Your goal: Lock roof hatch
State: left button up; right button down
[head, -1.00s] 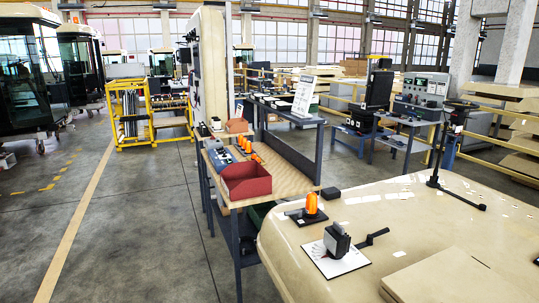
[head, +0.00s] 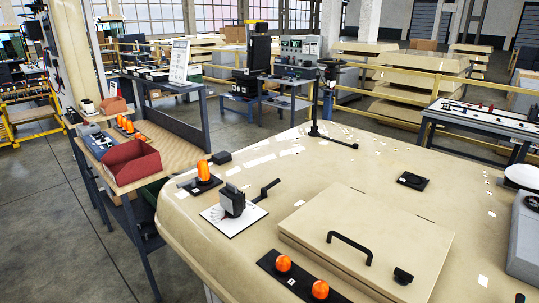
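The roof hatch (head: 345,258) is a flat beige square panel, lying closed on the beige cab roof (head: 240,170). A black bar handle (head: 349,246) stands near its front edge. A small black part (head: 403,276), perhaps a latch, sits at the hatch's front right; I cannot tell whether it is locked. Another black lever (head: 266,190) lies on the roof left of the hatch, beside a dark block on a white plate (head: 234,208). Neither of my grippers is in view.
A black pole stand (head: 327,100) rises at the far roof edge. A workbench with a red bin (head: 133,160) stands left. A grey box (head: 526,240) is at right.

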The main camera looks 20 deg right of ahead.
aim_at(403, 276)
jog(key=z, duration=1.55)
